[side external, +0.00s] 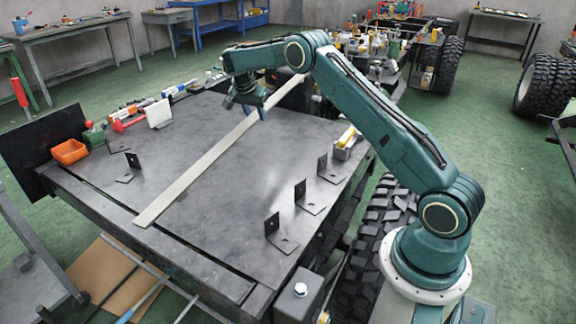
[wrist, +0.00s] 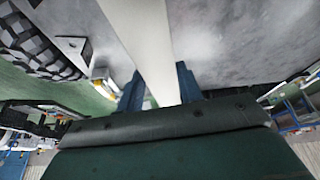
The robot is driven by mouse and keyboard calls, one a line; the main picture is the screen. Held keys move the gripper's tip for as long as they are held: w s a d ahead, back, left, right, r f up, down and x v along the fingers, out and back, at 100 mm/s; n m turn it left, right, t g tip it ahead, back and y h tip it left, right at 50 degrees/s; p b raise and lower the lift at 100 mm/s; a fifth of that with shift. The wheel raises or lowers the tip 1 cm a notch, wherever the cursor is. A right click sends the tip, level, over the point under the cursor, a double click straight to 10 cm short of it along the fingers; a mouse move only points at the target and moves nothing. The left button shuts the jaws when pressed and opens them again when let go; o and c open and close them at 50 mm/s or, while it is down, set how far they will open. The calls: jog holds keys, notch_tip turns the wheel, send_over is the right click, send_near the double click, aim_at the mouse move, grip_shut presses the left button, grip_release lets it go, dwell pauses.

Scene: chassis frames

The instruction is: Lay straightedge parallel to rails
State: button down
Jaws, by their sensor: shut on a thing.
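The straightedge (side external: 185,180) is a long, flat, pale grey bar. In the side view it runs diagonally across the dark table plate, from the near left edge up toward the far right. My gripper (side external: 262,112) is at its far part, shut on it. In the wrist view the straightedge (wrist: 145,45) passes between the two blue fingers (wrist: 158,85). I cannot tell whether the bar touches the plate along its whole length. Which edges are the rails is unclear; a long dark strip (side external: 190,262) runs along the table's near side.
An orange bin (side external: 69,151) and tools line the left edge. A yellow-topped item (side external: 346,141) sits at the right edge. A large tyre (side external: 372,235) is beside the table.

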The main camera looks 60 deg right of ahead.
jog(key=s+m, duration=0.1)
jog(key=s, duration=0.9)
jog(key=shift+s+a+r, duration=0.2)
jog(key=shift+s+r, duration=0.05)
jog(key=shift+s, duration=0.15)
notch_tip(320, 180, down, 16)
jog(key=shift+r, duration=0.1)
dwell(0.6)
jog(key=shift+f, duration=2.15)
jog(key=shift+f, duration=0.15)
jog(key=c, duration=0.9)
grip_release()
jog(key=shift+f, duration=0.1)
